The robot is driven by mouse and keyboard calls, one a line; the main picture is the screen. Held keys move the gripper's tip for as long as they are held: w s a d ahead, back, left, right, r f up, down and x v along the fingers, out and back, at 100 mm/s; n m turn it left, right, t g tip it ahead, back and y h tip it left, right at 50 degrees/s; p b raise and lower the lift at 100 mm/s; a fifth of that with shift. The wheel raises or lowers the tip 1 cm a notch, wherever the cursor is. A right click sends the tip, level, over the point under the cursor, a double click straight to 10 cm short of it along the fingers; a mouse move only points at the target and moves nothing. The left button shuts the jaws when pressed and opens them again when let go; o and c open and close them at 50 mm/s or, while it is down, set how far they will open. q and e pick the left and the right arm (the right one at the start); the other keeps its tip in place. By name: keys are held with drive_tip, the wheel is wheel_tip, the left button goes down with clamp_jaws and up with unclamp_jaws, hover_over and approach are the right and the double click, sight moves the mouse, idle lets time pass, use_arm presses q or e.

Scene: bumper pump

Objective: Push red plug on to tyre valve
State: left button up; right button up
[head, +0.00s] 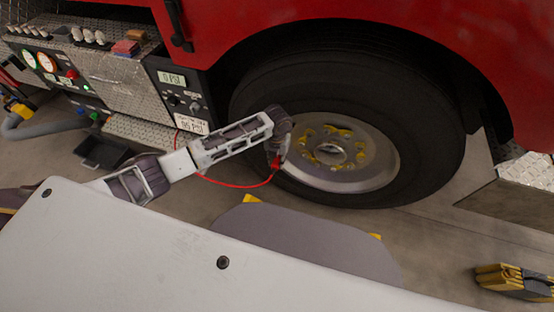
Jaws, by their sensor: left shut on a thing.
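The tyre (420,140) with its silver wheel rim (375,160) stands under the red truck. My left gripper (277,158) is at the left edge of the rim, shut on the red plug (276,162). A thin red hose (232,186) runs from the plug, loops low to the left and rises to the pump panel. The tyre valve is too small or hidden to make out. I cannot tell whether the plug touches it. My right gripper is not in view.
The pump panel (182,95) with "0 PSI" and "95 PSI" displays stands left of the wheel. A metal step (520,190) is at the right. Yellow-and-black chocks (515,281) lie on the floor at lower right.

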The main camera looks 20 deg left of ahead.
use_arm(q)
drive_tip(key=shift+w, duration=0.35)
idle(0.4)
idle(0.3)
drive_tip(key=shift+p, duration=0.3)
drive_tip(key=shift+p, duration=0.3)
idle(0.5)
drive_tip(key=shift+p, duration=0.35)
idle(0.3)
drive_tip(key=shift+w, duration=0.4)
idle(1.1)
drive_tip(key=o, duration=1)
drive_tip(key=shift+r, duration=0.1)
